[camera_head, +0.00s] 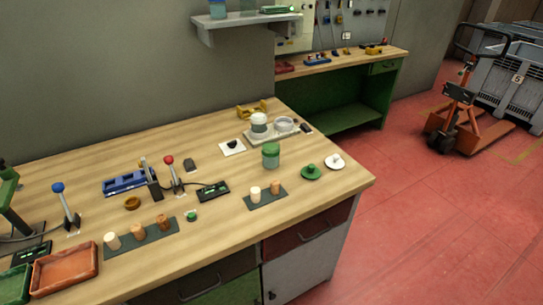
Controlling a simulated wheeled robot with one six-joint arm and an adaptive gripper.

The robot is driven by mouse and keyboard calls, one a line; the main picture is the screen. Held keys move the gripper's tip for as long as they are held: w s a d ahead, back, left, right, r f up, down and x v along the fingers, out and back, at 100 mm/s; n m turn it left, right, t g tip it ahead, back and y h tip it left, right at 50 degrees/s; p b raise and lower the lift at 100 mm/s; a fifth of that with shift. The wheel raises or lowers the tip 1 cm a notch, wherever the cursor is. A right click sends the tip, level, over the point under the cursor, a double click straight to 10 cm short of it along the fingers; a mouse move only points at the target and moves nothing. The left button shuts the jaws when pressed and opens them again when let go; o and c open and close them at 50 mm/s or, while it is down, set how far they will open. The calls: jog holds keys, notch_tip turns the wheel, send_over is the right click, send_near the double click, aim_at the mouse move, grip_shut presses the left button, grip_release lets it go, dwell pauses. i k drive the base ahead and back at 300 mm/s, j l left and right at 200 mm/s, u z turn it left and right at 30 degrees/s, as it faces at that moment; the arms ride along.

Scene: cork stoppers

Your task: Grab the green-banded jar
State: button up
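A jar with a wide green band around its top and a grey-green body (271,156) stands upright on the wooden bench, right of the middle. A similar jar with a white top (259,122) stands behind it on a pale tray (262,138). A green knobbed lid or stopper (311,172) and a white one (335,161) lie on the bench to the right of the green-banded jar. My gripper is not in view.
A dark mat (266,199) with two cork stoppers lies in front of the jar. Another mat (144,239) holds several stoppers at left. A black device (213,191), red-knobbed lever (170,163) and orange tray (65,269) stand leftward. The bench's right front corner is clear.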

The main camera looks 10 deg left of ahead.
aim_at(270, 148)
jog(key=i+l+u, duration=0.3)
jog(key=i, duration=0.15)
jog(key=i+l+u, duration=0.3)
jog(key=i+l, duration=0.05)
jog(key=l, duration=0.1)
